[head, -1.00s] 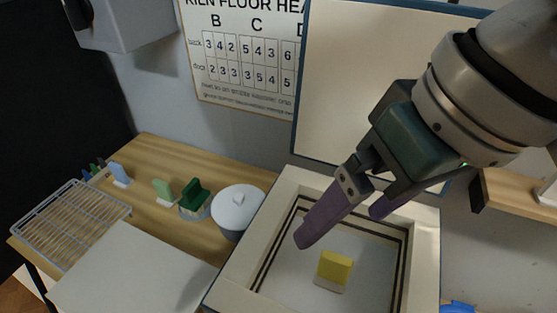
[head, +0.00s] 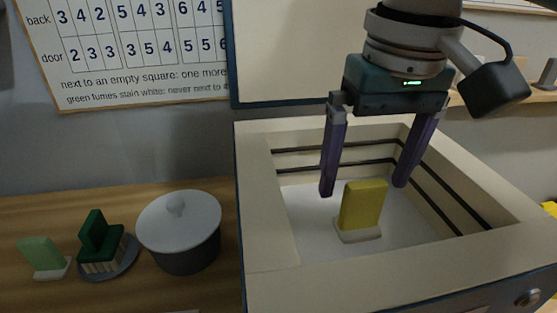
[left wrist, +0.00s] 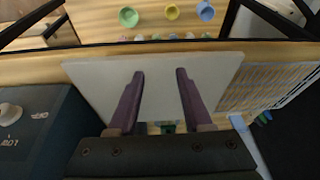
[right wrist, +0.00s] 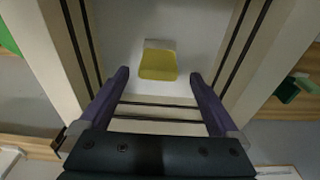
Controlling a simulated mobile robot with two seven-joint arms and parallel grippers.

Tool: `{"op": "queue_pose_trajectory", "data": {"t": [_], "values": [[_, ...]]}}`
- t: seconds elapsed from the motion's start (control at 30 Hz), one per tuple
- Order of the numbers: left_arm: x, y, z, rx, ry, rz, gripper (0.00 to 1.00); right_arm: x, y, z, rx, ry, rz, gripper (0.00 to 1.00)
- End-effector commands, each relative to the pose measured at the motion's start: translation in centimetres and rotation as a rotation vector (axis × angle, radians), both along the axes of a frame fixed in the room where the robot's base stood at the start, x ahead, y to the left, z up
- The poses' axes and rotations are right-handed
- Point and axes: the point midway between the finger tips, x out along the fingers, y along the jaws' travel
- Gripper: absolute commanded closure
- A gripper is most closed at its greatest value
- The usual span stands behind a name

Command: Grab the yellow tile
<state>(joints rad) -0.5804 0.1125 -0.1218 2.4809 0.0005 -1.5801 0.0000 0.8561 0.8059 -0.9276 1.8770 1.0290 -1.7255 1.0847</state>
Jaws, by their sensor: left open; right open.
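The yellow tile (head: 363,205) stands upright on a small white base on the floor of the open box-shaped kiln (head: 262,236). My right gripper (head: 365,188) is open and points down into the kiln, its fingers behind the tile and to either side of it in the head view. In the right wrist view the tile (right wrist: 158,62) lies ahead of the open fingertips, roughly centred between them, and nothing is held. My left gripper (left wrist: 159,78) is open and empty over a pale board (left wrist: 158,90); it is out of the head view.
Left of the kiln stand a lidded grey pot (head: 180,236), a dark green piece (head: 97,240) on a round dish and a light green tile (head: 42,256). A wire rack (left wrist: 262,86) shows in the left wrist view.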

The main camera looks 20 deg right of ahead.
Motion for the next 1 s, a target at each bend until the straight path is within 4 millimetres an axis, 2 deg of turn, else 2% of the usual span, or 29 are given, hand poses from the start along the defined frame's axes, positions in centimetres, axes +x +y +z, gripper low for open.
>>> {"op": "queue_pose_trajectory", "data": {"t": [0.3,0.6,1.0], "values": [[0.0,0.0,-0.5,0.001,0.0,0.0,0.5,0.1,-0.4,-4.6,-0.001,0.001,0.001,0.03],[0.0,0.3,-0.5,0.01,0.0,-0.004,0.5,0.2,-0.4,-5.2,-0.001,-0.001,0.003,0.03],[0.0,0.4,-0.5,0.012,0.0,-0.005,0.5,0.2,-0.4,-5.1,-0.001,-0.001,0.003,0.46]]}}
